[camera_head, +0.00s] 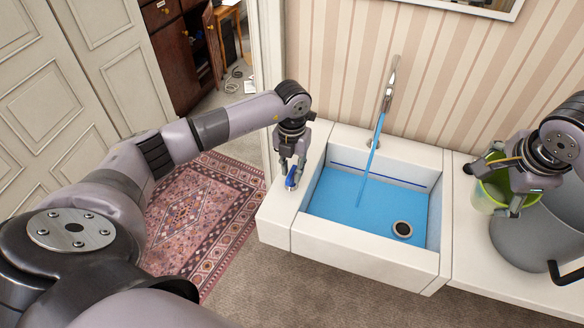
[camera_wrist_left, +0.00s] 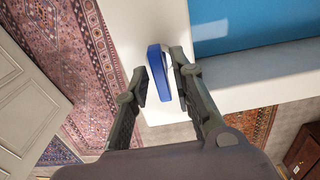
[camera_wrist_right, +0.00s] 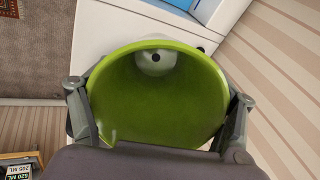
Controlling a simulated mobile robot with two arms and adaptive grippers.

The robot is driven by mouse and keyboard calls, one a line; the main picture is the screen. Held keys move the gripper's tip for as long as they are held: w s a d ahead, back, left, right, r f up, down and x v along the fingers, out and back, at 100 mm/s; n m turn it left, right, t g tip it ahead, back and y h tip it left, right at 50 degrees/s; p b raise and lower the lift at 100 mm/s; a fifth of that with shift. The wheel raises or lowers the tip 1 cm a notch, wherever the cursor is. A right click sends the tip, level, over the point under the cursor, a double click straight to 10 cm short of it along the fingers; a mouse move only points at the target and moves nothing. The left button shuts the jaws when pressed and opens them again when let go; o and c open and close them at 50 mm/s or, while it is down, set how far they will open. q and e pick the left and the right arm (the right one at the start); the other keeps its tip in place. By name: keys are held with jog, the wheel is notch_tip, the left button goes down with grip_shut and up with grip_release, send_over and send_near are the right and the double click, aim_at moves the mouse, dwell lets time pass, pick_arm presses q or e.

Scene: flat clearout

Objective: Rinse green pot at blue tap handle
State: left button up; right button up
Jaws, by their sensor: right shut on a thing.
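The blue tap handle (camera_head: 292,177) stands on the white ledge at the left of the sink. My left gripper (camera_head: 286,179) is over it, and in the left wrist view the handle (camera_wrist_left: 158,70) is between the two parted fingers, with a gap beside it. A blue stream of water (camera_head: 371,155) runs from the metal tap (camera_head: 389,85) into the sink (camera_head: 340,205). My right gripper (camera_head: 493,188) is shut on the green pot (camera_head: 487,194), right of the sink. In the right wrist view the pot's green inside (camera_wrist_right: 155,105) fills the space between the fingers.
A large grey pot (camera_head: 535,243) with a black handle stands on the white counter (camera_head: 465,270) right beside the green pot, partly hidden by my right arm. The sink has a round drain (camera_head: 402,229). A patterned rug (camera_head: 200,215) lies on the floor at left.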

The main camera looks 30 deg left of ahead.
pick_arm(q)
grip_shut()
pick_arm(e)
jog(key=shift+r, duration=0.1)
